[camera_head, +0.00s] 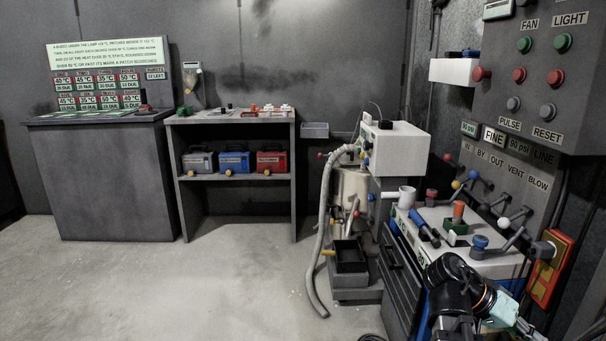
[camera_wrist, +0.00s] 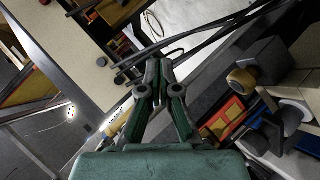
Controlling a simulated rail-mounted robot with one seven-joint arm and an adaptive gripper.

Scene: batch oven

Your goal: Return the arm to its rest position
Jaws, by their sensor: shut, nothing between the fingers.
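My gripper (camera_wrist: 157,78) is in the middle of the wrist view, with its dark green fingers drawn together and nothing between them. A pale surface and several dark cables or bars show beyond the fingertips. In the head view my arm is folded low at the bottom right, in front of the white-topped bench (camera_head: 490,262). The end of the arm there is small and partly cut off by the frame edge. I cannot tell its distance from the bench edge.
A control panel (camera_head: 545,75) with coloured buttons hangs at the upper right, above several levers. An orange-red box (camera_head: 549,270) is close to my arm. A grey hose (camera_head: 322,235) curves to the floor. A shelf (camera_head: 236,180) holds three toolboxes. The floor (camera_head: 200,290) at left is clear.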

